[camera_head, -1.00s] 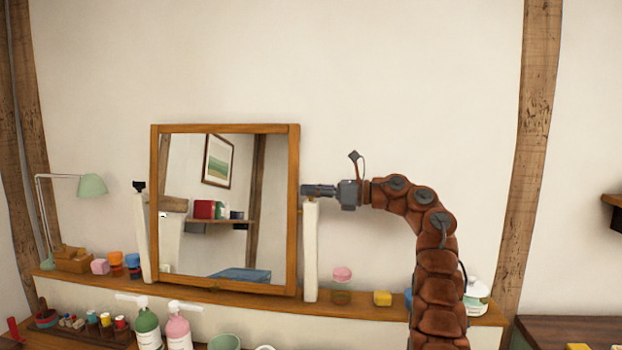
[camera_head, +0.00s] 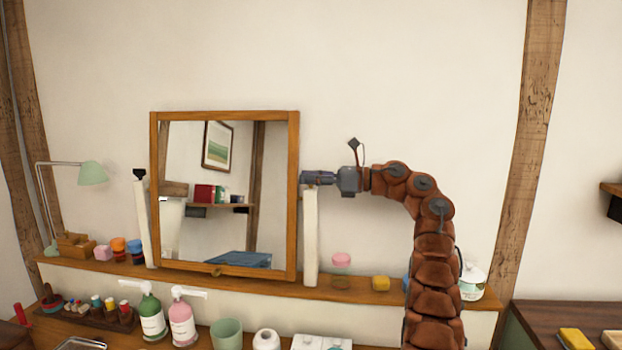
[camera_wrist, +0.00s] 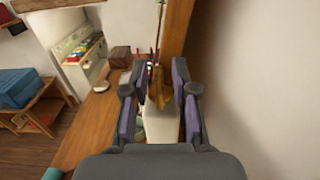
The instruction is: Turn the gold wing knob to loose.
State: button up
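The gold wing knob (camera_wrist: 157,88) shows in the wrist view between the two fingers of my gripper (camera_wrist: 160,72). The fingers are part-way together, one on each side of it, and appear to press on it; its full shape is partly hidden. In the head view my gripper (camera_head: 306,178) reaches in from the right at the top of the cream right-hand post (camera_head: 311,240), beside the wooden mirror frame (camera_head: 293,200). The knob is hidden there behind the fingers.
The mirror stands on a wooden shelf (camera_head: 370,297) against the wall. Bottles (camera_head: 182,322) stand on the lower surface. The wall above the arm is clear.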

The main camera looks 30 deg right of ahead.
jog(key=shift+f+m+t+h+b, duration=0.3)
jog(key=shift+m+t+h+b, duration=0.35)
jog(key=shift+b, duration=1.9)
jog(key=m+t+h+b, duration=0.1)
jog(key=t+h+b, duration=0.1)
jog(key=b, duration=0.4)
jog(key=shift+m, duration=0.35)
jog(key=m+t+h+b, duration=0.1)
jog(key=b, duration=0.2)
jog(key=shift+r+h, duration=0.1)
jog(key=shift+h, duration=0.25)
